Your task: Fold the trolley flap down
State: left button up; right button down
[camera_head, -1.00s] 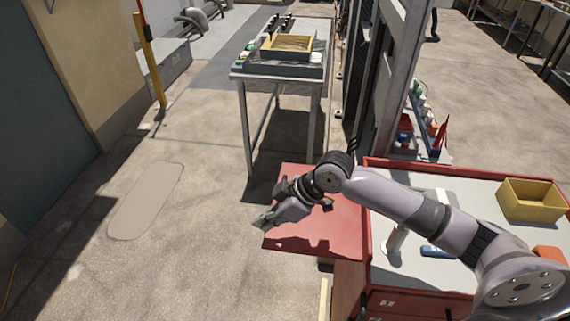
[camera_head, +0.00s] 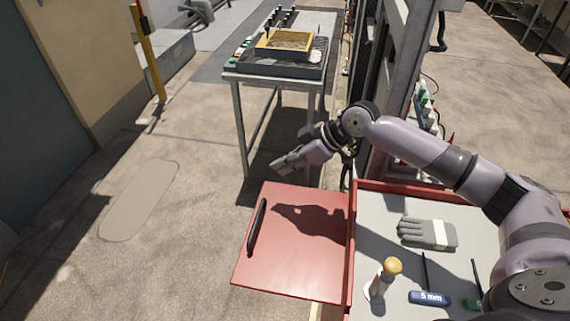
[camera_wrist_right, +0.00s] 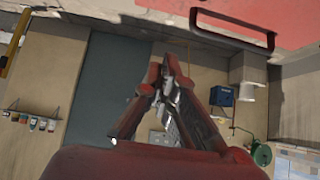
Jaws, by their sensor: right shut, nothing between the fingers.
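The red trolley flap (camera_head: 300,250) sticks out flat from the left side of the trolley (camera_head: 352,235), about level with its top. A dark bar handle (camera_head: 257,227) runs near the flap's outer edge. My right gripper (camera_head: 276,167) is shut and empty, in the air past the flap's far edge, apart from it, and its shadow falls on the flap. In the right wrist view the closed fingertips (camera_wrist_right: 168,58) show with the flap (camera_wrist_right: 285,22) and its handle (camera_wrist_right: 232,32) at the top right. My left gripper is out of view.
On the trolley top lie a grey glove (camera_head: 428,232), a yellow-topped tool (camera_head: 383,275) and a blue "5 mm" tag (camera_head: 430,298). A metal table (camera_head: 232,77) with a yellow tray (camera_head: 285,42) stands behind. The floor left of the flap is clear.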

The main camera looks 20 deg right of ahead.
aim_at(264, 187)
jog(key=x, duration=0.3)
jog(key=p+x, duration=0.1)
jog(key=x, duration=0.1)
jog(key=shift+a, duration=0.55)
jog(key=f, duration=0.1)
jog(key=f+p, duration=0.1)
jog(key=w+f, duration=0.1)
jog(key=f, duration=0.1)
jog(key=shift+a+f, duration=0.1)
jog(key=shift+a, duration=0.3)
jog(key=shift+f+p, duration=0.3)
jog(key=shift+f, duration=0.5)
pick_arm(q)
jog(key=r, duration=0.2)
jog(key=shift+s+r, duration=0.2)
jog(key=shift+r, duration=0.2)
pick_arm(e)
jog(key=shift+f, duration=0.1)
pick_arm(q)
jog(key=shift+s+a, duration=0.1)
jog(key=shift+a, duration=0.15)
